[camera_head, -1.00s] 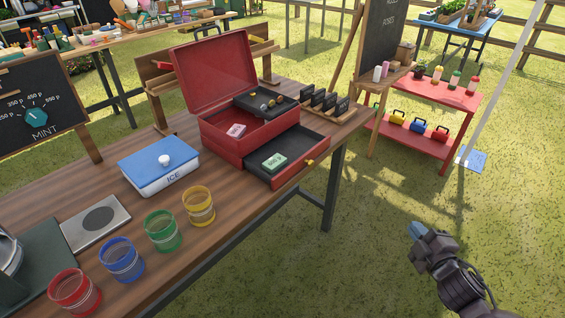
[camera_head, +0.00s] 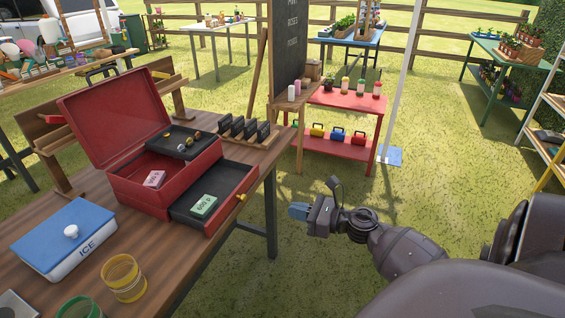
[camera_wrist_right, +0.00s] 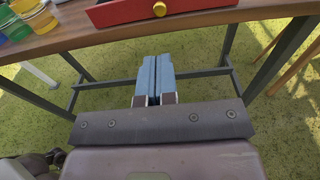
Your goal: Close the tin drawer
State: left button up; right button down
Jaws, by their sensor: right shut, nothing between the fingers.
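The red cash tin (camera_head: 150,165) stands on the wooden table with its lid raised. In the right wrist view the drawer front (camera_wrist_right: 125,12) and knob (camera_wrist_right: 160,9) show at the top edge. My right gripper (camera_head: 297,211) is shut and empty, apart from the drawer, to the right of the knob over the grass. Its blue fingers are pressed together in the wrist view (camera_wrist_right: 153,80). My left gripper is not in view.
A blue-lidded ice box (camera_head: 65,240) and glass jars, including a yellow one (camera_head: 124,278), stand on the table left of the drawer. A black card rack (camera_head: 247,131) is behind the tin. Grass lies open beyond the table edge.

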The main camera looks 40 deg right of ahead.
send_near(234, 194)
jog(key=w, duration=0.1)
jog(key=w+f, duration=0.1)
jog(key=w+a, duration=0.1)
jog(key=w, duration=0.1)
jog(key=shift+w+f, duration=0.15)
jog(key=shift+f, duration=0.15)
jog(key=shift+w+a, duration=0.15)
jog(key=shift+w, duration=0.05)
jog(key=b+x, duration=0.1)
jog(key=x, duration=0.6)
jog(key=shift+w+a+r, duration=0.1)
jog(key=shift+w+r, duration=0.05)
jog(key=shift+w, duration=0.2)
jog(key=shift+w+a, duration=0.1)
jog(key=shift+w, duration=0.1)
jog(key=shift+r, duration=0.1)
